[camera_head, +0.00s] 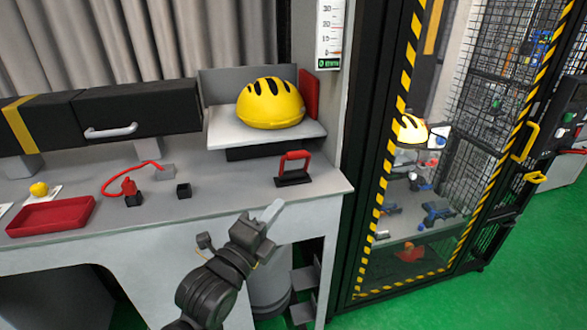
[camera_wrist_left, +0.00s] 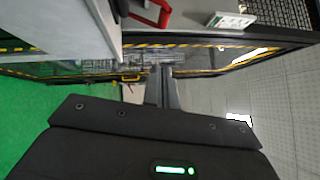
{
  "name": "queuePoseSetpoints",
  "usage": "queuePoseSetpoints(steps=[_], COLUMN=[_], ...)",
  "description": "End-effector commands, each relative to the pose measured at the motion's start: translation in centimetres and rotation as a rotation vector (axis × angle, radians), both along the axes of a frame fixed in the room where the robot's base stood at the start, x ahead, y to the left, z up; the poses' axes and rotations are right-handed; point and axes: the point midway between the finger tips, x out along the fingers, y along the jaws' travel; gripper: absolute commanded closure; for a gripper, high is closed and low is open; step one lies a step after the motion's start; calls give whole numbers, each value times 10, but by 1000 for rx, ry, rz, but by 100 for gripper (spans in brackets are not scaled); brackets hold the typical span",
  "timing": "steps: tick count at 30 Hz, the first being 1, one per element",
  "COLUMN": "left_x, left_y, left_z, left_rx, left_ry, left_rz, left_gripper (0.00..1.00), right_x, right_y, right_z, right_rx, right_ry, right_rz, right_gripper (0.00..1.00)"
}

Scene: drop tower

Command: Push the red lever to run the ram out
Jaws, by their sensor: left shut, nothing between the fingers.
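The red lever (camera_head: 294,158) is an upright red handle on a black base. It stands near the right end of the grey workbench, in front of a white platform (camera_head: 222,127). In the left wrist view a red handle (camera_wrist_left: 150,12) shows, cut off at the top edge. My left gripper (camera_head: 274,210) is shut and empty, at the bench's front edge, below and left of the lever in the picture and apart from it. Its fingers (camera_wrist_left: 162,90) also show in the wrist view. I cannot pick out the ram for certain. My right gripper is not in view.
A yellow helmet (camera_head: 270,104) sits on the platform, with a red panel (camera_head: 309,94) at its right. A striped cage (camera_head: 375,190) stands right of the bench.

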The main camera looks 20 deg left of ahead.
Motion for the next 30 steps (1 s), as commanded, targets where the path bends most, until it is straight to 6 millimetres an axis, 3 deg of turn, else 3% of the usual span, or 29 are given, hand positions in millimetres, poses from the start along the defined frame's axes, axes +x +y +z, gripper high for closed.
queuePoseSetpoints(steps=[7, 9, 18, 24, 30], left_x=[22, 36, 96, 118, 126], left_y=[-5, -9, -23, -8, -2], left_z=[-2, 10, 20, 26, 26], left_rx=[-2, -2, -2, 2, 0], left_ry=[-7, 1, 1, 1, 0], left_rz=[0, 0, 0, 1, 1], left_gripper=[100, 100, 100, 100, 100], right_x=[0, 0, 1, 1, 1], right_y=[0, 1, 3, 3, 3], right_z=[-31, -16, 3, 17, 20], right_rx=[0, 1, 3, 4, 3], right_ry=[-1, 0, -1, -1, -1], right_rz=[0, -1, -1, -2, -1], right_gripper=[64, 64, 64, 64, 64])
